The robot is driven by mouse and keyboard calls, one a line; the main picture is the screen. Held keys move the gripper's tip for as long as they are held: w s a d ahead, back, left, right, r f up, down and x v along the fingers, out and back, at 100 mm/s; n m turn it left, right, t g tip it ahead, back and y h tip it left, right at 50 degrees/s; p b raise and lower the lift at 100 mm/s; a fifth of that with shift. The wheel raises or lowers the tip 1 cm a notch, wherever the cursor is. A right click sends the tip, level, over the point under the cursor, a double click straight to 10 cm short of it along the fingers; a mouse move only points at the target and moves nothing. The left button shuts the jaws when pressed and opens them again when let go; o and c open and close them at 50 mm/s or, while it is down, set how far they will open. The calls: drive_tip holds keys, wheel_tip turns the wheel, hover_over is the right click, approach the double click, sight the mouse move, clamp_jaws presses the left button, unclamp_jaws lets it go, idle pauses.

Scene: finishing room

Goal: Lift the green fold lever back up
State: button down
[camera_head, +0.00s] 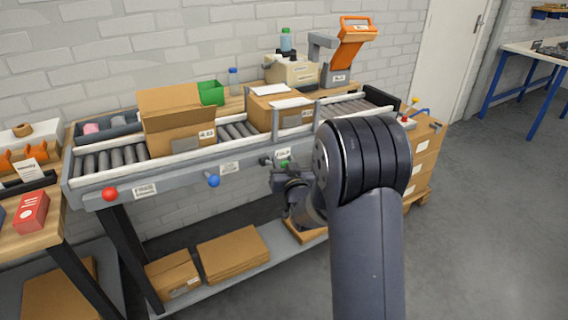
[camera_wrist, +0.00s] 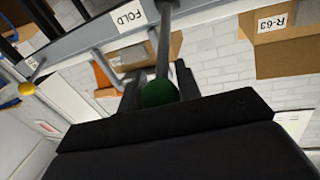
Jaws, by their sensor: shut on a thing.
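The green fold lever shows in the wrist view as a grey rod (camera_wrist: 165,45) ending in a round green knob (camera_wrist: 159,93). The rod runs from the knob to the conveyor's grey side rail, beside the white FOLD label (camera_wrist: 125,20). My gripper (camera_wrist: 158,88) has its dark fingers on either side of the knob and is shut on it. In the head view, my gripper (camera_head: 280,170) is at the rail just below the FOLD label (camera_head: 282,154). The green knob (camera_head: 284,165) is small there and partly hidden by the gripper.
A red knob (camera_head: 109,194) and a blue knob (camera_head: 213,181) stand out from the rail to the left. An open carton (camera_head: 180,140) and a closed carton (camera_head: 262,116) sit on the rollers. Flat cardboard (camera_head: 232,252) lies on the lower shelf. Floor at right is clear.

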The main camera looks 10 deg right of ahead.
drive_tip(key=shift+r, duration=0.15)
drive_tip(key=w+a+r+n+g+h+p, duration=0.1)
drive_tip(key=w+r+g+p, duration=0.5)
drive_tip(key=p, duration=1.4)
drive_tip(key=shift+w+a+n+g, duration=0.7)
drive_tip(key=shift+w+a+g, duration=0.25)
drive_tip(key=shift+w+g, duration=1.15)
drive_tip(key=c, duration=1)
unclamp_jaws()
drive_tip(key=shift+c, duration=0.2)
drive_tip(key=shift+r, duration=0.15)
